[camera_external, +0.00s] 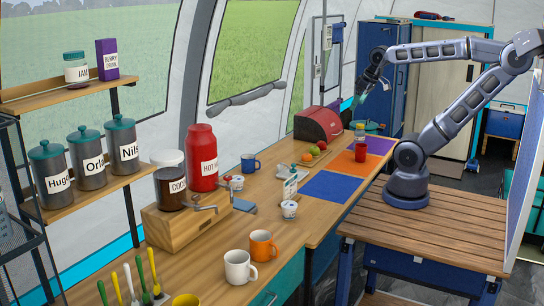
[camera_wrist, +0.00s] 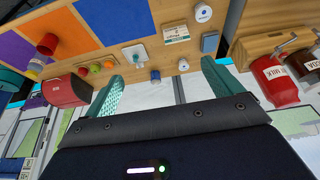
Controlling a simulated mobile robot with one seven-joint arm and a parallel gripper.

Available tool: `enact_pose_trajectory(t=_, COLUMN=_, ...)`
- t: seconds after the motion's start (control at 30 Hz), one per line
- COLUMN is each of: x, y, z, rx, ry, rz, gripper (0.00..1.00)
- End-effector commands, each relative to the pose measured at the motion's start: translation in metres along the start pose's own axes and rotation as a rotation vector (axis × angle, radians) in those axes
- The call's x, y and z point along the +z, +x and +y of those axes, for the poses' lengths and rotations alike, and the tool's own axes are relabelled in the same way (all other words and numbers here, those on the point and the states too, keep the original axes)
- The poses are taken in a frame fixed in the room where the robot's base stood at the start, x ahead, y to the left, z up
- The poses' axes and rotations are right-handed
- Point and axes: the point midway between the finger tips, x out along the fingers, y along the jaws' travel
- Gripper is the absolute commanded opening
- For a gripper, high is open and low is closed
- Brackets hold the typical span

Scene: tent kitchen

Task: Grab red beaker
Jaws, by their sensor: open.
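The red beaker (camera_external: 361,153) stands on the row of colored mats, near where the purple and orange mats meet. It also shows at the upper left of the wrist view (camera_wrist: 47,44), well outside my fingers. My gripper (camera_external: 371,92) is in the air above the counter, higher than the beaker and apart from it. In the wrist view its teal fingers (camera_wrist: 165,85) are spread wide with nothing held between them.
A jar with yellow and red parts (camera_external: 360,132) stands close behind the beaker. A red bread box (camera_external: 318,123) and fruit (camera_external: 315,151) are left of it. The blue mat (camera_external: 324,187) is bare. Mugs (camera_external: 240,267) stand nearer the front.

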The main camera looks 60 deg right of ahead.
Motion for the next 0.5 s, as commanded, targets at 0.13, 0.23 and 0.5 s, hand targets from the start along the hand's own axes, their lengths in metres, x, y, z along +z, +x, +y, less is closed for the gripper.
enact_pose_trajectory(t=0.13, x=0.0, y=0.0, z=0.0, rx=0.0, ry=0.0, rz=0.0, gripper=0.91)
enact_pose_trajectory(t=0.23, x=-0.001, y=0.001, z=0.001, rx=0.0, ry=0.004, rz=-0.001, gripper=0.91)
enact_pose_trajectory(t=0.5, x=-0.037, y=0.02, z=0.024, rx=-0.004, ry=0.134, rz=-0.017, gripper=0.91)
